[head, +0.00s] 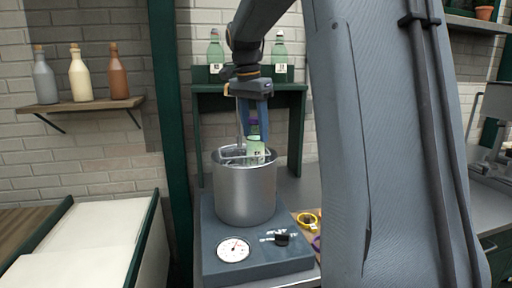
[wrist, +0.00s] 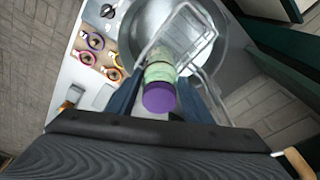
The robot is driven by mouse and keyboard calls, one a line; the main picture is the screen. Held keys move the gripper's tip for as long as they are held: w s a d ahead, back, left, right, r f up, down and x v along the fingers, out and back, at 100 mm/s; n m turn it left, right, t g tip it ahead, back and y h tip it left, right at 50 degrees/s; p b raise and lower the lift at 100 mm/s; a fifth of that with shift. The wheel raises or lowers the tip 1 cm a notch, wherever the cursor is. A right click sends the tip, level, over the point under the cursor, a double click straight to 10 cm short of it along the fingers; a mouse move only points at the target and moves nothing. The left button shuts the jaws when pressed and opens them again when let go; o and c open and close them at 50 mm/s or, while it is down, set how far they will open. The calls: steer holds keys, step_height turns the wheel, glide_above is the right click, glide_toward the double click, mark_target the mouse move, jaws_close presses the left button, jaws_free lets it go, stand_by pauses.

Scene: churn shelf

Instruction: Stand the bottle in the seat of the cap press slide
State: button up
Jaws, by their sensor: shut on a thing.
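My gripper (head: 254,120) points down over a steel pot (head: 246,192) and is shut on a pale green bottle (head: 256,149) with a purple cap (wrist: 159,97). The bottle looks roughly upright at the pot's mouth, by a wire rack (wrist: 194,44). Its lower end is hidden in the head view, and I cannot tell whether it touches the rack. I cannot pick out the cap press slide or its seat for sure; a grey machine (head: 495,105) shows partly at the far right.
The pot stands on a grey unit with a dial (head: 234,249) and a black knob (head: 281,239). Coloured rings (head: 307,219) lie right of it. Two green bottles (head: 216,52) stand on a dark green shelf (head: 204,87) behind. Several bottles stand on a wooden wall shelf (head: 92,107) at left.

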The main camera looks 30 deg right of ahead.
steer(key=shift+r+p, duration=1.3)
steer(key=shift+r, duration=0.1)
steer(key=shift+r+p, duration=1.6)
steer(key=shift+r, duration=1.85)
